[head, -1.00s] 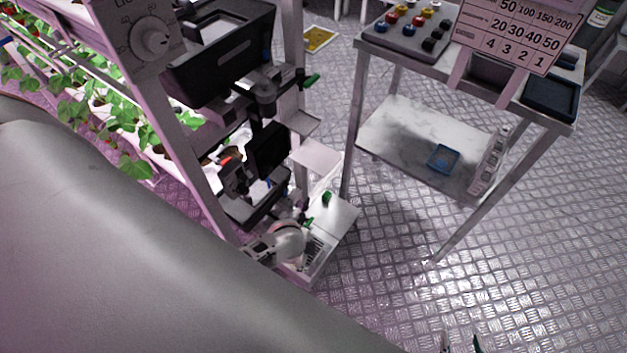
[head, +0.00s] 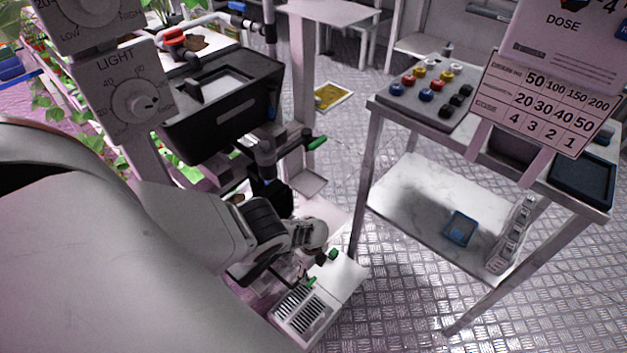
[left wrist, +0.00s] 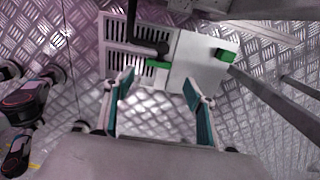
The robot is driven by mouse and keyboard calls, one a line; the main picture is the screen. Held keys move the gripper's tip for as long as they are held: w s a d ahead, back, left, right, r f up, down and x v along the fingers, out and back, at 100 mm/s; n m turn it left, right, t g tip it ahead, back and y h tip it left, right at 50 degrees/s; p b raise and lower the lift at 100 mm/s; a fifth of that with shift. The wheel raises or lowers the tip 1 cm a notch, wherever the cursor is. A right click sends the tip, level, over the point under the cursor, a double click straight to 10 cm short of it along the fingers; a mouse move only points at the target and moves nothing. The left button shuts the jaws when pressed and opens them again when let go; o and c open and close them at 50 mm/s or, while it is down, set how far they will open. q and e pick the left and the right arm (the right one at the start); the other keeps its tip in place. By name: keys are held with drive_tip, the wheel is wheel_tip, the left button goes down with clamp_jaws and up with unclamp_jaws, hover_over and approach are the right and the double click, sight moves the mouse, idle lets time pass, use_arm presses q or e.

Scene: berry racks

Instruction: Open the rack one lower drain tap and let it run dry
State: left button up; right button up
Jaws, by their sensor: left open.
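The rack's lower drain tap has a green lever (head: 311,282), low on the rack above a white slotted drain box (head: 350,284). The lever (left wrist: 158,64) also shows in the left wrist view, beside a dark valve body (left wrist: 150,47) on a dark pipe. My left gripper (left wrist: 160,80) is open and empty, its two teal-padded fingers spread on either side of the lever's line. I cannot tell if they reach its height. In the head view my left forearm and wrist hide part of the lower rack. My right gripper is out of view. I see no running water.
An upper green tap lever (head: 316,142) sits below the black tank (head: 225,105). A metal two-level table (head: 385,112) stands to the right. Tread-plate floor is clear between and in front.

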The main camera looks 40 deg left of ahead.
sight(312, 281)
use_arm(q)
drive_tip(key=f, duration=0.1)
drive_tip(key=s+f+b, duration=0.1)
drive_tip(key=f, duration=0.1)
wheel_tip(312, 281, down, 4)
drive_tip(key=b, duration=0.2)
drive_tip(key=shift+r+b, duration=0.25)
drive_tip(key=shift+b, duration=0.15)
drive_tip(key=shift+w+f, duration=0.1)
drive_tip(key=shift+f, duration=0.2)
drive_tip(key=shift+w+f+b, duration=0.2)
drive_tip(key=shift+b, duration=0.15)
drive_tip(key=shift+w+r, duration=0.1)
drive_tip(key=c, duration=1.1)
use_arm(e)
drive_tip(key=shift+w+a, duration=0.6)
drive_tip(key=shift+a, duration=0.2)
